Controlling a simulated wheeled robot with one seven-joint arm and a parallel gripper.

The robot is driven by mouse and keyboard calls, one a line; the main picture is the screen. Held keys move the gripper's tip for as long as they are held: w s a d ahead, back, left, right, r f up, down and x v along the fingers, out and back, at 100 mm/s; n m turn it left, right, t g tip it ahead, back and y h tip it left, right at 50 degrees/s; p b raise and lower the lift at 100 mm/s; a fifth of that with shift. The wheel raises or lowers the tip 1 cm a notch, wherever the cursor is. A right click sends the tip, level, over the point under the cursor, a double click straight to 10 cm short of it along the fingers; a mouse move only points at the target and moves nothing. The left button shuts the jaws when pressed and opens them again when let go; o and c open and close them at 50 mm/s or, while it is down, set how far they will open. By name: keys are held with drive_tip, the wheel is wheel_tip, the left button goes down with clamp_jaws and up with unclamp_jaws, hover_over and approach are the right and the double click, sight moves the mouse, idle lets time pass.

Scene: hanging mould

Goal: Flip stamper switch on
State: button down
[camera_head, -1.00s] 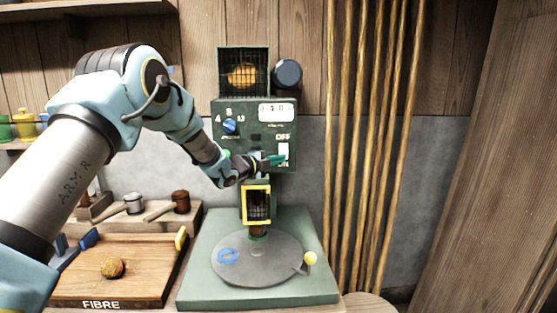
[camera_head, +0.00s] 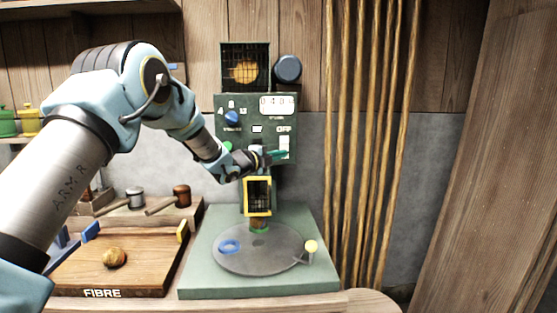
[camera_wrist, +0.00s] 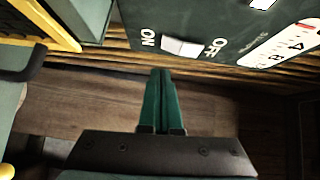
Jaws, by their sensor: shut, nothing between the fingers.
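The stamper is a dark green machine with a control panel (camera_head: 256,115) at the middle of the head view. Its white switch (camera_head: 284,143) is at the panel's lower right, below the word OFF. In the wrist view the white rocker switch (camera_wrist: 183,46) lies between the words ON and OFF. I cannot tell for certain which way it is tipped. My gripper (camera_head: 279,155) is shut and empty, with its green fingertips just in front of the switch's lower end. In the wrist view my gripper (camera_wrist: 161,72) points at the panel's edge below the switch, seemingly apart from it.
A blue knob (camera_head: 232,118) and a counter (camera_head: 277,103) are on the panel. A yellow-framed guard (camera_head: 257,197) stands over a round turntable (camera_head: 258,262) holding a blue ring (camera_head: 229,246). A wooden FIBRE tray (camera_head: 150,262) is at left. Tall poles (camera_head: 370,150) stand to the right.

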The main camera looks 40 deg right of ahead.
drive_tip(key=s+a+b, duration=0.1)
drive_tip(key=a+b, duration=0.2)
drive_tip(key=a, duration=0.7)
drive_tip(key=shift+s+a+f, duration=0.2)
drive_tip(key=shift+s+f, duration=0.05)
drive_tip(key=shift+f, duration=0.2)
drive_tip(key=w+a+f+n+t+y, duration=0.1)
drive_tip(key=w+a+n+t+y, duration=0.2)
drive_tip(key=w+a+n, duration=0.45)
drive_tip(key=w+a+f+n+t+y, duration=0.2)
drive_tip(key=w+a+n+t+y, duration=0.15)
drive_tip(key=a, duration=0.65)
drive_tip(key=w+a+f+n+y+p, duration=0.1)
drive_tip(key=a+f+n+y+p, duration=0.15)
drive_tip(key=a+n+y, duration=0.95)
drive_tip(key=s+a+f+n+g+h, duration=0.15)
drive_tip(key=s+a, duration=0.25)
drive_tip(key=a, duration=0.6)
drive_tip(key=s+a+f+n+g+h, duration=0.1)
drive_tip(key=s+a+f+n, duration=0.2)
drive_tip(key=a, duration=0.8)
drive_tip(key=s+a+f+n+g+y+p, duration=0.1)
drive_tip(key=s+a+n+g, duration=0.3)
drive_tip(key=s, duration=1)
drive_tip(key=a+n, duration=0.2)
drive_tip(key=a, duration=0.2)
drive_tip(key=shift+f, duration=0.3)
